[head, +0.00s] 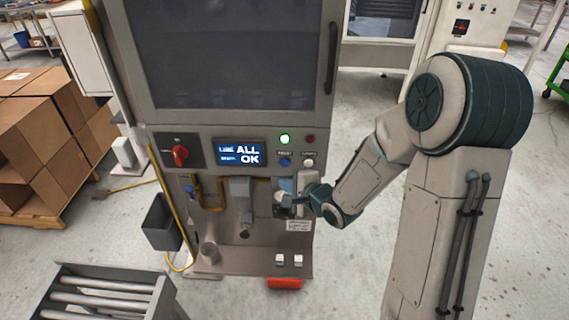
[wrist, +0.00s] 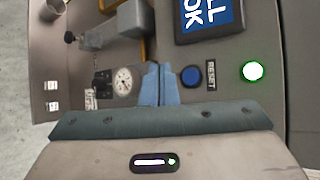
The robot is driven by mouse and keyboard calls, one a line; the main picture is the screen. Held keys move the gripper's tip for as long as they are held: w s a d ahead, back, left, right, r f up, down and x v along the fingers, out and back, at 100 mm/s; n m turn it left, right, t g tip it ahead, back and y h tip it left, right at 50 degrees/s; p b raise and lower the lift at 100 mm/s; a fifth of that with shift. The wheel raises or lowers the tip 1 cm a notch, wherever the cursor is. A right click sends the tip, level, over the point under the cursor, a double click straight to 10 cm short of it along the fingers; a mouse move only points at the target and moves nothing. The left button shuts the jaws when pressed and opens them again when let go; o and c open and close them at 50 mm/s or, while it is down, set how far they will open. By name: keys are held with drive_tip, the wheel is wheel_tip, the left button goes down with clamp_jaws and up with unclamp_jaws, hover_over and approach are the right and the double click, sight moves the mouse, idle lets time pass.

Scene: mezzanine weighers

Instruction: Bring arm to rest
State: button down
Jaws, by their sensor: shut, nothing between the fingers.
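My gripper (wrist: 158,85) shows in the wrist view with its two blue fingers together and nothing between them. In the head view my arm reaches in from the right, and my gripper (head: 288,197) is in front of the machine's lower panel, partly hidden by the wrist. In the wrist view the fingertips appear between a round dial gauge (wrist: 124,80) and a blue button (wrist: 191,75). I cannot tell whether they touch the panel.
The machine's display (head: 241,154) reads "ALL OK", and a green lamp (head: 285,139) is lit. A red rotary switch (head: 180,155) is at left. A roller conveyor (head: 105,281) stands at lower left, near stacked cardboard boxes (head: 42,130). Floor (head: 345,270) is clear below my forearm.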

drive_tip(key=s+d+r+n+g+h+b, duration=0.1)
drive_tip(key=s+d+r+n+h, duration=0.25)
drive_tip(key=d, duration=0.25)
drive_tip(key=s+d+r+n+g+h+b, duration=0.1)
drive_tip(key=s+d+r+n+h, duration=0.25)
drive_tip(key=d, duration=0.25)
drive_tip(key=s+d+r+n+g, duration=0.1)
drive_tip(key=s+n, duration=0.1)
drive_tip(key=s, duration=0.3)
drive_tip(key=s+r+n+g, duration=0.1)
drive_tip(key=s+n+g, duration=0.1)
drive_tip(key=s, duration=0.4)
drive_tip(key=s+d+r+n+g+h, duration=0.1)
drive_tip(key=s+r+n, duration=0.1)
drive_tip(key=s, duration=0.3)
drive_tip(key=shift+s+d+n+b, duration=0.3)
drive_tip(key=shift+s+d+n, duration=0.05)
drive_tip(key=shift+n, duration=0.25)
idle(0.5)
